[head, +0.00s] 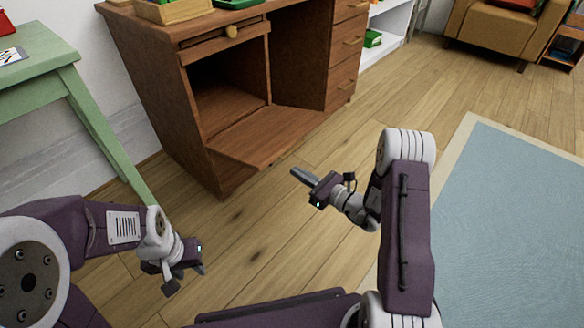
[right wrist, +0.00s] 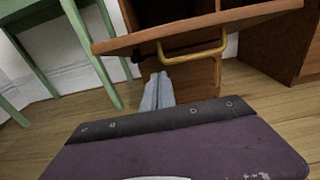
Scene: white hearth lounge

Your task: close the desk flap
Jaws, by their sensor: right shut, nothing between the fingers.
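The brown wooden desk (head: 170,85) stands at the upper left of the head view. Its flap (head: 268,136) hangs open, lowered to about level in front of a dark, empty-looking compartment. In the right wrist view the flap (right wrist: 130,42) crosses the top, with a brass bar handle (right wrist: 222,48) on its underside. My right gripper (head: 298,174) is shut and empty, in front of the flap's free edge. Its fingertips (right wrist: 158,78) appear just below the handle's left end; I cannot tell whether they touch. My left gripper (head: 187,280) is open and empty, low at the left, away from the desk.
A green table (head: 45,65) stands left of the desk. Drawers (head: 345,60) form the desk's right side. A wooden tray (head: 172,12) sits on the desk top. A blue-grey rug (head: 500,220) lies at right. The wood floor before the desk is clear.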

